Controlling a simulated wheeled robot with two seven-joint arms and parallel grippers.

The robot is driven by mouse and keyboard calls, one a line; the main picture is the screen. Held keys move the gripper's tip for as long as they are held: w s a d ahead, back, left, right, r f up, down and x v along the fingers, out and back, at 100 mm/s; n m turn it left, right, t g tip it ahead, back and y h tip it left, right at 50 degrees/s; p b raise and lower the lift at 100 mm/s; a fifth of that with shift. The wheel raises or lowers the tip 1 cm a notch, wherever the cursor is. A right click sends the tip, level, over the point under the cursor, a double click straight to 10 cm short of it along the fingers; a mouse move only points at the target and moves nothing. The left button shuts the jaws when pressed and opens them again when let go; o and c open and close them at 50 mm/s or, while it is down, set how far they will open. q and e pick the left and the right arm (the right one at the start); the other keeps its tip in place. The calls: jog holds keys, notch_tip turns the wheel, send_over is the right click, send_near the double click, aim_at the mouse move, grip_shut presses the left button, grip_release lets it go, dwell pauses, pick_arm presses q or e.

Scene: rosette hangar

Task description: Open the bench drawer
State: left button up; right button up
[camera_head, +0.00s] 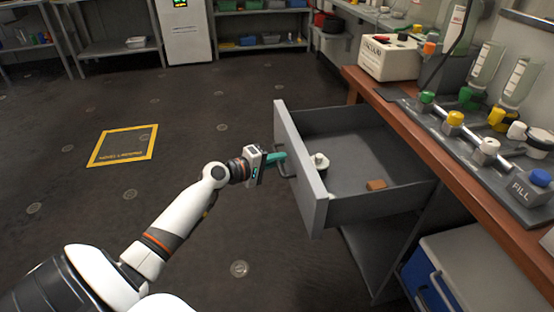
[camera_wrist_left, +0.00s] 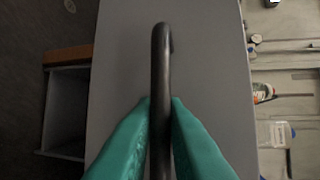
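The bench drawer (camera_head: 345,215) stands pulled well out from under the wooden-topped bench (camera_head: 470,200), with its inside showing. Its grey front panel (camera_head: 299,165) faces left, toward my left arm. My left gripper (camera_head: 280,162) is at the dark bar handle (camera_head: 284,170) on that front. In the left wrist view its teal fingers (camera_wrist_left: 160,125) lie on either side of the handle (camera_wrist_left: 160,70), close against it. My right gripper is not in view.
A white labelled box (camera_head: 389,57) and a row of bottles and coloured valves stand on the bench. A blue and grey cabinet (camera_head: 430,280) is below it. Open dark floor with a yellow-framed marking (camera_head: 123,145) lies to the left. Shelves line the back.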

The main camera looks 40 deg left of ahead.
pick_arm(q)
jog(key=shift+o, duration=0.4)
jog(key=shift+s+a, duration=0.1)
jog(key=shift+s, duration=0.15)
jog(key=v, duration=1.1)
jog(key=shift+s, duration=0.2)
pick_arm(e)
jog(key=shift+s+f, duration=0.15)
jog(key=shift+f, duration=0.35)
